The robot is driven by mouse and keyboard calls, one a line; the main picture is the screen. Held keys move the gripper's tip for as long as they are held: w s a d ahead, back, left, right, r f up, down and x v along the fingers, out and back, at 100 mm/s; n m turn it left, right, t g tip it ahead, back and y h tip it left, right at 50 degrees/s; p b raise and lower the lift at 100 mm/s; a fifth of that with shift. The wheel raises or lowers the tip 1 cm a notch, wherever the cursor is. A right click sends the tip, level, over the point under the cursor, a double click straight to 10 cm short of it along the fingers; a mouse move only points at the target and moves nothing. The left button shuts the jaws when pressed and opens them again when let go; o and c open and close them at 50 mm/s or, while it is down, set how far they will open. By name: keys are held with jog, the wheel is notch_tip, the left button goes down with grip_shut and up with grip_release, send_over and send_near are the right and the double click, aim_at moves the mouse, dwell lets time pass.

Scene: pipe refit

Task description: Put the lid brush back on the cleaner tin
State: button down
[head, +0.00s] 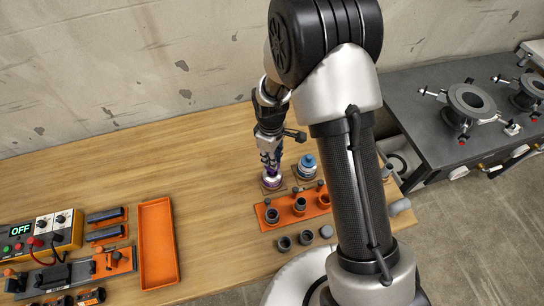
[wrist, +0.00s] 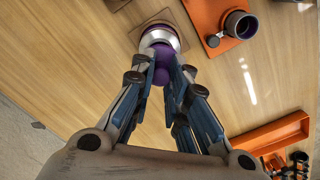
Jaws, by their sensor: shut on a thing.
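My gripper (head: 270,160) is shut on the purple lid brush (wrist: 160,53), gripping its knobbed purple cap. The pale metal cleaner tin (head: 272,183) stands on a small brown mat, directly below my gripper in the head view. In the wrist view the silver tin (wrist: 150,31) with purple at its top sits just beyond my fingertips (wrist: 164,66). The brush part is hidden. The lid looks in line with the tin, but I cannot tell whether it is fully seated. A second tin with a blue lid (head: 307,162) stands to the right on its own mat.
An orange holder (head: 285,217) with several grey fittings lies just in front of the tins. Loose dark rings (head: 284,243) lie nearer the front edge. An orange tray (head: 158,245) and a power unit (head: 45,232) are at left. The wooden table behind is clear.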

jog(key=shift+f+b, duration=0.75)
jog(key=shift+f, duration=0.35)
jog(key=shift+f+b, duration=0.45)
jog(key=shift+f, duration=0.15)
jog(key=shift+f, duration=0.3)
dwell(0.5)
jog(key=c, duration=1.5)
grip_release()
jog(key=shift+o, duration=0.9)
jog(key=shift+r, duration=0.1)
jog(key=shift+r+p, duration=2.4)
jog(key=shift+r, duration=1.3)
